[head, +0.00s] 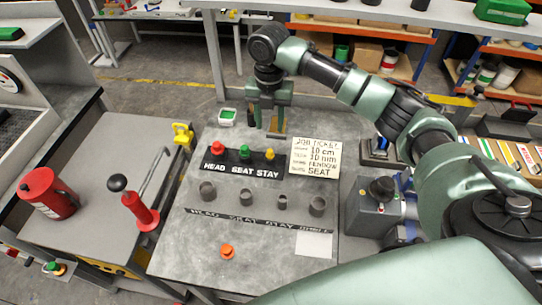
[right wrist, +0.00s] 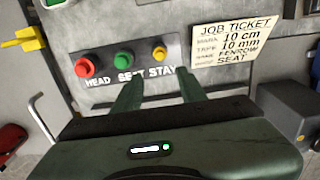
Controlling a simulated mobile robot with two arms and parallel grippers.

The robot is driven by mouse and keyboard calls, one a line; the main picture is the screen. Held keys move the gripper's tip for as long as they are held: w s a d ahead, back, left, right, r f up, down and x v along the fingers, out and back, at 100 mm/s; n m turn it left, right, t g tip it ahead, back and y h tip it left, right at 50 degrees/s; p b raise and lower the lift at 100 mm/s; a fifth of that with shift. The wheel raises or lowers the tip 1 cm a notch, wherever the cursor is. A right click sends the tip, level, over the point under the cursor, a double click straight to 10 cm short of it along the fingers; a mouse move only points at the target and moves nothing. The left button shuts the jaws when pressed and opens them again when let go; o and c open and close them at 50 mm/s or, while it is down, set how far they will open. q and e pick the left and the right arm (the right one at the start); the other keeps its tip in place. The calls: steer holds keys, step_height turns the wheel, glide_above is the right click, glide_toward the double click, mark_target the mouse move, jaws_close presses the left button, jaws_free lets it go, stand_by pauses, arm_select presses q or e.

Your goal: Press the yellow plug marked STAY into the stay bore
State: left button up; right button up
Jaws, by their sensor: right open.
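The yellow plug (head: 270,154) stands upright at the right end of a dark rack (head: 226,163), above the word STAY. It also shows in the right wrist view (right wrist: 159,53). My right gripper (head: 270,124) is open and empty, behind and above the yellow plug in the head view. In the right wrist view its two fingers (right wrist: 157,85) are spread, with the yellow plug beyond the gap between the tips. Several dark round bores stand in a row on the bench; the third from the left (head: 281,202) is nearest the STAY lettering. My left gripper is not in view.
The green plug (head: 244,153) and red plug (head: 218,147) stand left of the yellow one. A job ticket (head: 315,158) is right of the rack. An orange knob (head: 227,251) lies in front of the bores. A grey control box (head: 378,212) stands at right, a red lever press (head: 140,210) at left.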

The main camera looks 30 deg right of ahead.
mark_target(270, 150)
step_height(270, 150, down, 4)
steer(key=b, duration=0.2)
steer(key=shift+r+b, duration=0.1)
steer(key=shift+b, duration=0.25)
steer(key=shift+w+d+f, duration=0.1)
steer(key=shift+w+f, duration=0.05)
steer(key=shift+f, duration=0.65)
steer(key=shift+f+p, duration=0.65)
steer(key=shift+f, duration=0.15)
step_height(270, 150, down, 4)
steer(key=shift+r+p, duration=0.1)
steer(key=shift+p, duration=0.7)
steer(key=shift+f, duration=0.45)
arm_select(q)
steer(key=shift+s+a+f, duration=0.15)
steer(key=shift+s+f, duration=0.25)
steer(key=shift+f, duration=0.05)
arm_select(e)
steer(key=shift+c, duration=0.3)
jaws_close()
